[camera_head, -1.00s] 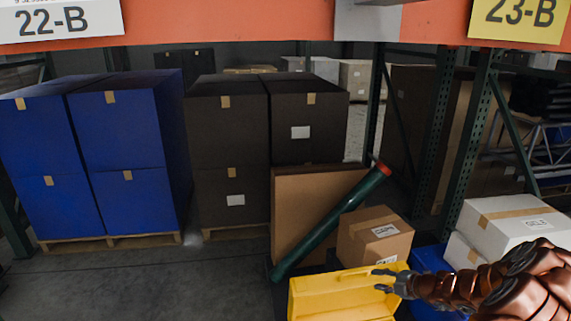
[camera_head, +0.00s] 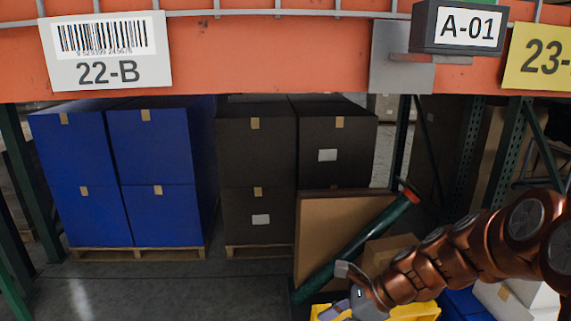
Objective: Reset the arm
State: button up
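My copper-coloured arm reaches in from the right edge. My gripper (camera_head: 335,310) is at the bottom centre-right, in front of the yellow tote (camera_head: 415,312). Its fingers are partly cut off by the bottom edge, so I cannot tell whether they are open or shut. No held object is visible. The arm covers part of a cardboard box (camera_head: 385,250) and most of the yellow tote.
A dark green tube (camera_head: 355,243) with a red end leans on a brown panel (camera_head: 322,225). Blue boxes (camera_head: 150,140) and dark boxes (camera_head: 256,150) stand on pallets behind. An orange beam (camera_head: 280,60) crosses the top. Floor at lower left is clear.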

jog(key=s+d+r+n+g+h+p, duration=0.1)
jog(key=s+d+n+h, duration=0.3)
jog(key=s+n, duration=0.6)
jog(key=s+d+r+n+g+h+p, duration=0.1)
jog(key=s+d+r+n+h, duration=0.3)
jog(key=s+n, duration=0.6)
jog(key=s+d+h+p, duration=0.1)
jog(key=s, duration=0.3)
jog(key=shift+s+g, duration=0.4)
jog(key=shift+d, duration=0.1)
